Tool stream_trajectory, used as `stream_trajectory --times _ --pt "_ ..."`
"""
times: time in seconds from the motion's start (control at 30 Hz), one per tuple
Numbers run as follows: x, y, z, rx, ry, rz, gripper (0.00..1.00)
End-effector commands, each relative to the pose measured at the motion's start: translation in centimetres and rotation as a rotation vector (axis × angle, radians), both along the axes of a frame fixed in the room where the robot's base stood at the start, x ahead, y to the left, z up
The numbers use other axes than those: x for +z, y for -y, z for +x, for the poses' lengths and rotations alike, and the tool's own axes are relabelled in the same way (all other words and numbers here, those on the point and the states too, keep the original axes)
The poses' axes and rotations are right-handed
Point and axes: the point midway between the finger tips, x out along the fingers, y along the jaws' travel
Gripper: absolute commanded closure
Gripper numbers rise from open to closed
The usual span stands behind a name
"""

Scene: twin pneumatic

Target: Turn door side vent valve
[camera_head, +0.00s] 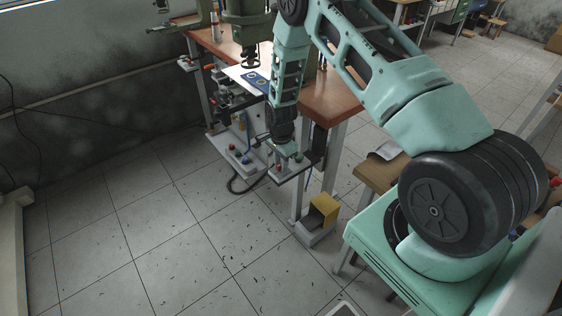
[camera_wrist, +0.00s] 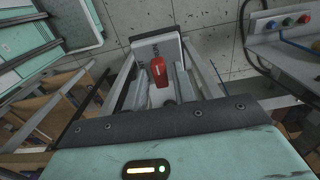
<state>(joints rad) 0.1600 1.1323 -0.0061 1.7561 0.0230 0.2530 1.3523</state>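A red handle (camera_wrist: 159,72), which looks like the vent valve, shows in the wrist view in front of a white plate with dark lettering (camera_wrist: 152,47). My gripper (camera_wrist: 161,88) is open, with one finger on each side of the red handle and visible gaps between. I cannot tell how deep the handle sits between the fingers. In the head view my gripper (camera_head: 287,154) points down beside the workbench's front corner, above a small panel with red buttons (camera_head: 284,175). My arm and gripper hide the valve there.
The wooden-topped workbench (camera_head: 330,95) carries a green press (camera_head: 246,28). A control box with coloured buttons (camera_wrist: 287,22) is at upper right in the wrist view. A yellow and grey foot pedal (camera_head: 321,212) stands on the floor. The tiled floor at left is clear.

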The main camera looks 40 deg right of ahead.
Motion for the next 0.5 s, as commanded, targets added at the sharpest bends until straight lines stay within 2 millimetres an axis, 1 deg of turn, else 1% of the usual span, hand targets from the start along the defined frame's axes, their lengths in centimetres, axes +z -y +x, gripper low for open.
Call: stream_trajectory --times 0.03,0.07,0.1,0.37,0.5 --pt "0.01 0.0 0.0 0.0 0.0 0.0 0.89" --pt "0.02 0.0 0.0 0.0 0.0 0.0 0.97" --pt "0.02 0.0 0.0 0.0 0.0 0.0 1.0" --pt "0.0 0.0 0.0 0.012 0.0 0.0 1.0" --pt "-0.04 0.0 0.02 0.051 0.0 0.0 1.0"
